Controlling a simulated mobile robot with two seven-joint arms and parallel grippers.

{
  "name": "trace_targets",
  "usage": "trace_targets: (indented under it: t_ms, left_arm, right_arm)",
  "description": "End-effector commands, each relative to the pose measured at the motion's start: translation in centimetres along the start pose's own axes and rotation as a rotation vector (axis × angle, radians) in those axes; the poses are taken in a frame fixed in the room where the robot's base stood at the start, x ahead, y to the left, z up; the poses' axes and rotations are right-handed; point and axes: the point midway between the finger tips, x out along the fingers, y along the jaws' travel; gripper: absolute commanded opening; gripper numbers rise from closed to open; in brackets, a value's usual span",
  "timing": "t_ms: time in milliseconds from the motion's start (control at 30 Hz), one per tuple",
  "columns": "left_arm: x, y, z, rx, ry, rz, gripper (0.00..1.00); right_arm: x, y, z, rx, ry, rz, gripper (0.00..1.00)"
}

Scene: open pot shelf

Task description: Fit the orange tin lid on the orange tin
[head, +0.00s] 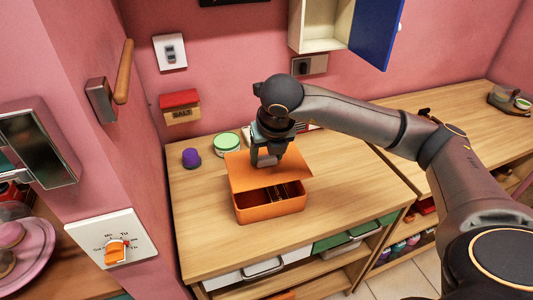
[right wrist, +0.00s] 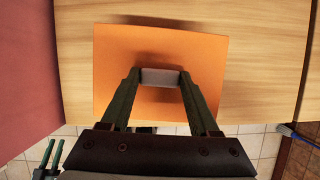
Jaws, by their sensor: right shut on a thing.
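The orange tin (head: 270,207) is an open rectangular box standing on the wooden counter; something dark and brownish shows inside it. The orange tin lid (head: 248,169) is a flat orange plate, tilted over the back part of the tin, with the front of the opening uncovered. I cannot tell whether the lid touches the tin. My right gripper (head: 268,158) is above the lid, shut on a grey handle on it. In the right wrist view the lid (right wrist: 125,60) fills the middle, with the gripper (right wrist: 160,78) closed on that handle.
A purple-topped jar (head: 191,158) and a green-lidded jar (head: 227,144) stand behind the tin, to the left. A red-topped salt box (head: 181,108) hangs on the pink wall. A blue cabinet door (head: 375,33) stands open above. The counter's front and right side (head: 345,185) are clear.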

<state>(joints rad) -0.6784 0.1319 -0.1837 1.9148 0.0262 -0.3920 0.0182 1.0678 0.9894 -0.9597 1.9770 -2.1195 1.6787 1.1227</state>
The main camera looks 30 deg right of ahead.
Motion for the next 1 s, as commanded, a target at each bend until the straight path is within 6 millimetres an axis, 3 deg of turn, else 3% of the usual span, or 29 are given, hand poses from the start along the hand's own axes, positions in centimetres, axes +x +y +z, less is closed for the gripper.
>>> trace_targets:
  t_ms: [700, 1000]
  left_arm:
    - [2.2, -0.1, 2.7, -0.002, -0.006, 0.001, 0.4]
    - [2.9, 0.2, 3.4, -0.001, -0.016, 0.009, 0.4]
  right_arm:
    - [5.0, 0.0, -2.1, 0.002, -0.001, 0.0, 0.01]
    - [5.7, 0.0, -2.4, 0.001, -0.001, 0.001, 0.01]
